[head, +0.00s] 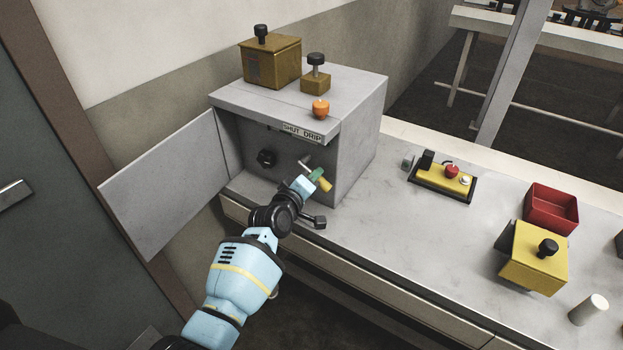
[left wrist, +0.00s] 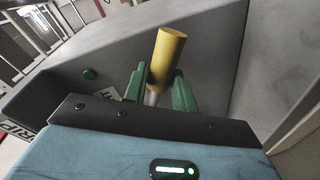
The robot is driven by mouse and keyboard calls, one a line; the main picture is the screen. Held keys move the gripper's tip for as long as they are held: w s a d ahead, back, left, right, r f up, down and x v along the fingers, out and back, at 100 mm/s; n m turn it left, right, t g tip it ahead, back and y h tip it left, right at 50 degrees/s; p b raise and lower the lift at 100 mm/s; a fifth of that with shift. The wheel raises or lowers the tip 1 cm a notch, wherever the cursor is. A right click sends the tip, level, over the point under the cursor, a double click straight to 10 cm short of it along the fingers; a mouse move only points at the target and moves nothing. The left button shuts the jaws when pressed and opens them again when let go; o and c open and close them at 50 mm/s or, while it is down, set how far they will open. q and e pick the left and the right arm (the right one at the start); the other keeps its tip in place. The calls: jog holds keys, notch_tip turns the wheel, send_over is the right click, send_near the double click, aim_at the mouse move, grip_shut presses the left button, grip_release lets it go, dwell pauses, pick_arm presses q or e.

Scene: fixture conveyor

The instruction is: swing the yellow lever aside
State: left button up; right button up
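The yellow lever (head: 325,184) sticks out of the open grey cabinet; only a small part of its yellow grip shows beside my left gripper in the head view. In the left wrist view the yellow grip of the lever (left wrist: 167,55) is a cylinder on a pale metal stem. My left gripper (head: 317,175) reaches it from the front. Its green fingers (left wrist: 160,82) lie close against both sides of the grip's lower end, with no clear gap, and appear shut on it. My right gripper is in neither view.
The cabinet (head: 363,120) has its door (head: 170,185) swung open to the left and a black knob (head: 266,158) inside. To the right are a yellow control panel (head: 440,181), a red bin (head: 552,208) and a yellow box (head: 535,262).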

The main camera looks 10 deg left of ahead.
pick_arm(q)
jog(key=o, duration=0.4)
jog(key=p+v, duration=0.1)
jog(key=v, duration=0.7)
jog(key=shift+w, duration=0.1)
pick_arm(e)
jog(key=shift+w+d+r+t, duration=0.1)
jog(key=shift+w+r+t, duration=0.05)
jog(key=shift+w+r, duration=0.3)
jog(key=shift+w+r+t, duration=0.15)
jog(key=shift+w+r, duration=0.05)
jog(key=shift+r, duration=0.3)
